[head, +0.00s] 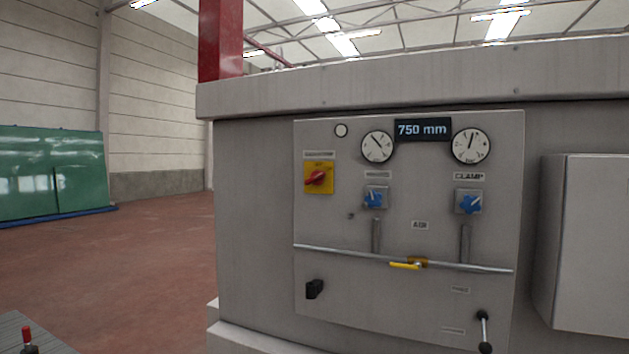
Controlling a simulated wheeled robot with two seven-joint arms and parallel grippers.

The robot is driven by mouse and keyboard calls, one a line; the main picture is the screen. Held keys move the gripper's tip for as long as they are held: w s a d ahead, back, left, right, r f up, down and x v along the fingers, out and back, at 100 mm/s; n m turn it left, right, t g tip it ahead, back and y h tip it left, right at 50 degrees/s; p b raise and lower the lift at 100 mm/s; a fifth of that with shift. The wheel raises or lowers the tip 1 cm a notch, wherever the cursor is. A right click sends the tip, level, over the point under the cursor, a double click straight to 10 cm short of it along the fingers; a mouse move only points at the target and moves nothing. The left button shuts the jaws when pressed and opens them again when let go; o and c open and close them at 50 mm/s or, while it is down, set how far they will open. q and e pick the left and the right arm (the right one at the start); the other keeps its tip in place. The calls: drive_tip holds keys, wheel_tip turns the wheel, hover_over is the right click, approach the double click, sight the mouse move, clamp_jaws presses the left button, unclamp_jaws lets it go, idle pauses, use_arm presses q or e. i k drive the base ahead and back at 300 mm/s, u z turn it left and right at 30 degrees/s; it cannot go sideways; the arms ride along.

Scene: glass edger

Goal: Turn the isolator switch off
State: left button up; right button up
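The isolator switch is a red rotary handle (315,179) on a yellow square plate (327,189), at the upper left of the grey control panel (400,310). The red handle looks tilted, not clearly upright or level. The small label above it is too blurred to read for certain. Neither of my grippers is in the head view, and nothing touches the switch.
The panel also carries two gauges, a 750 mm display (422,129), two blue knobs (375,197), a pipe with a yellow lever (405,265), a black knob (315,289) and a black-ended lever (484,330). A grey box (595,240) juts out at right. Open floor (140,270) lies left.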

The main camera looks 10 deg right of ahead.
sight(316, 178)
drive_tip(key=k, duration=0.65)
drive_tip(key=z, duration=0.75)
drive_tip(key=i, duration=1.5)
drive_tip(key=u, duration=0.3)
